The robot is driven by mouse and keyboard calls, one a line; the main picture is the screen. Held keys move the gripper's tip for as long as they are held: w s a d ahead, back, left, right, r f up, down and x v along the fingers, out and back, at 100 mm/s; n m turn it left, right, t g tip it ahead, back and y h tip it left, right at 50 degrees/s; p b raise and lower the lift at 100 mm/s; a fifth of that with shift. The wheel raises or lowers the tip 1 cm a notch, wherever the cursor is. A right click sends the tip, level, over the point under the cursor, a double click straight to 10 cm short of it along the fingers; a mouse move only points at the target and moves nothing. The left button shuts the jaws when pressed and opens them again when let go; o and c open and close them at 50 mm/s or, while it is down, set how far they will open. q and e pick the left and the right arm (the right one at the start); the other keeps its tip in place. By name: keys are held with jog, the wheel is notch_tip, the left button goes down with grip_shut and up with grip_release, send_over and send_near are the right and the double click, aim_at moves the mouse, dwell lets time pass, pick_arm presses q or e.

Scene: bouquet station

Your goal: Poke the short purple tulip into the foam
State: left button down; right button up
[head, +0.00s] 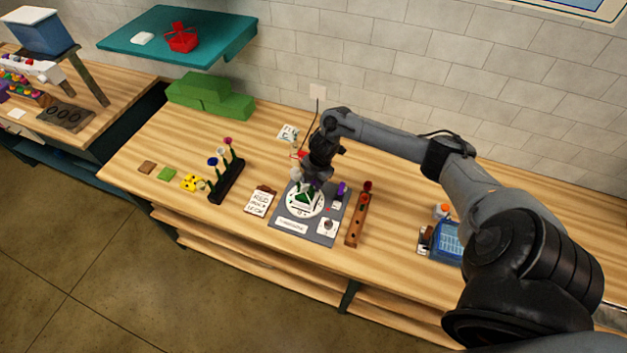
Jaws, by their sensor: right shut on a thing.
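The foam (304,198) is a small green block on a round white plate on the grey mat, in the middle of the bench. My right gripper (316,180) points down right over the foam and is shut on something. A bit of purple shows at its fingertips and looks like the short purple tulip (315,185); its stem is hidden, and I cannot tell whether it touches the foam. Another purple bloom (341,188) stands just right of the gripper. My left gripper is out of view.
A dark rack (227,182) holding several flowers stands to the left. A brown wooden rack (355,222) with a red bloom stands close on the right. A handwritten card (260,202) lies left of the grey mat (287,238). A blue basket (447,243) is farther right.

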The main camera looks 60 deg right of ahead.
jog(key=shift+w+f, duration=0.1)
jog(key=shift+f, duration=0.25)
dwell(0.6)
jog(key=shift+f, duration=0.2)
dwell(0.6)
dwell(0.6)
jog(key=o, duration=0.8)
jog(key=shift+c, duration=0.2)
jog(key=shift+r, duration=0.25)
